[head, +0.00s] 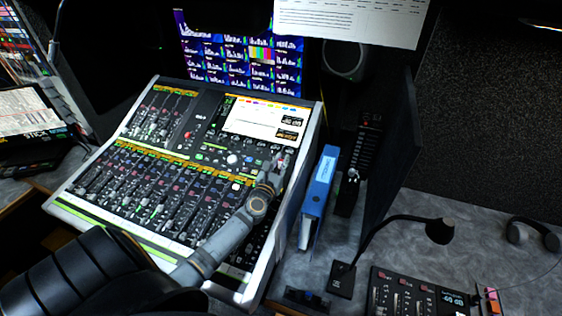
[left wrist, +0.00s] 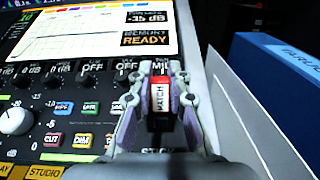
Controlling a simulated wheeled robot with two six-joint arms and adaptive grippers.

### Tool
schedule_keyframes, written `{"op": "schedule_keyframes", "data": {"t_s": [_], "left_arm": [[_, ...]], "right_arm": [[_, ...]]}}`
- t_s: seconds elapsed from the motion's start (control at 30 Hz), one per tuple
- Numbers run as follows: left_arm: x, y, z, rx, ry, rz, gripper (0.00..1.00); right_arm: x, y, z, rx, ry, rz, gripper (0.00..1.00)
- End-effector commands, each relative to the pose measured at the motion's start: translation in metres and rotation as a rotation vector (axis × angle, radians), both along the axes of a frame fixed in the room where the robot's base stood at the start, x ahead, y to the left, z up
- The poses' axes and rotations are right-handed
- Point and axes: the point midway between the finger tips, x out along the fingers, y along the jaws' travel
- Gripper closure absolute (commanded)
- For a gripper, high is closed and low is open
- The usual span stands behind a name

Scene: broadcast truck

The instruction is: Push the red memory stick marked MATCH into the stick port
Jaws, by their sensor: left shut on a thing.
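The red memory stick (left wrist: 160,97) has a white label reading MATCH and a dark lower part. My left gripper (left wrist: 159,100) is shut on it, one finger on each side, over the upper right of the mixing console (left wrist: 75,105). In the head view my left gripper (head: 279,165) is small at the console's right side, with a speck of red between its fingers. The stick port is not clearly visible; lettering like STICK shows partly behind the gripper. I cannot tell whether the stick's end touches the port. The console screen (left wrist: 100,30) reads READY. My right gripper is out of view.
A blue binder (head: 318,190) stands just right of the console, close to my left gripper. Further right are a gooseneck microphone (head: 439,231), a button panel (head: 410,290) and a headset (head: 533,234). A dark upright panel (head: 391,155) rises behind the binder.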

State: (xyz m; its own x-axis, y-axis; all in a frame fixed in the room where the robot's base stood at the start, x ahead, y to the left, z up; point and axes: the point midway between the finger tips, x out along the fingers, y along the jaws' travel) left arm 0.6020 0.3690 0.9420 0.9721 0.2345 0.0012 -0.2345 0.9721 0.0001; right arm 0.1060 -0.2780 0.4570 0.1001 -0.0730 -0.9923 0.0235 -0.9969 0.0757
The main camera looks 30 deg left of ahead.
Motion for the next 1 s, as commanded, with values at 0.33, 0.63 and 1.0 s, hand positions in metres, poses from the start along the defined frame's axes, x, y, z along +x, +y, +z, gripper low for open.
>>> {"op": "schedule_keyframes", "data": {"t_s": [0.33, 0.63, 1.0], "left_arm": [[0.000, 0.000, -0.002, 0.000, 0.000, 0.000, 0.57], [-0.004, -0.001, -0.003, 0.000, 0.001, 0.000, 0.57], [-0.082, -0.020, -0.004, 0.000, 0.004, -0.002, 0.57]], "right_arm": [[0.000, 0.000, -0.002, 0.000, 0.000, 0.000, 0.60], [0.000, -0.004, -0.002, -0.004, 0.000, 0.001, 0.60], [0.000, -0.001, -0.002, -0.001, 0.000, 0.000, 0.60]]}}
